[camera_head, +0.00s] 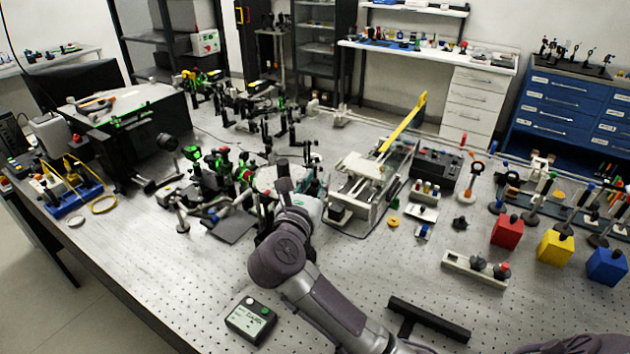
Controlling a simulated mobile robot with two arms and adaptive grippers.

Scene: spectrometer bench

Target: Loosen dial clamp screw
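My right arm reaches in from the lower right across the optical table (170,290). My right gripper (285,172) is at its far end, among the optical parts in the middle of the table. It is small and seen from behind, so I cannot tell whether its fingers are open or shut. A pale round disc (264,180), possibly the dial, shows just left of the gripper and is partly covered by it. I cannot make out the clamp screw. My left gripper is not in view.
A metal-framed stage with a yellow bar (404,122) stands right of my gripper. Dense optics mounts crowd the left. A control box (251,319) lies near the front. Red (507,230), yellow (555,247) and blue (607,266) blocks stand at right. The front left table is clear.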

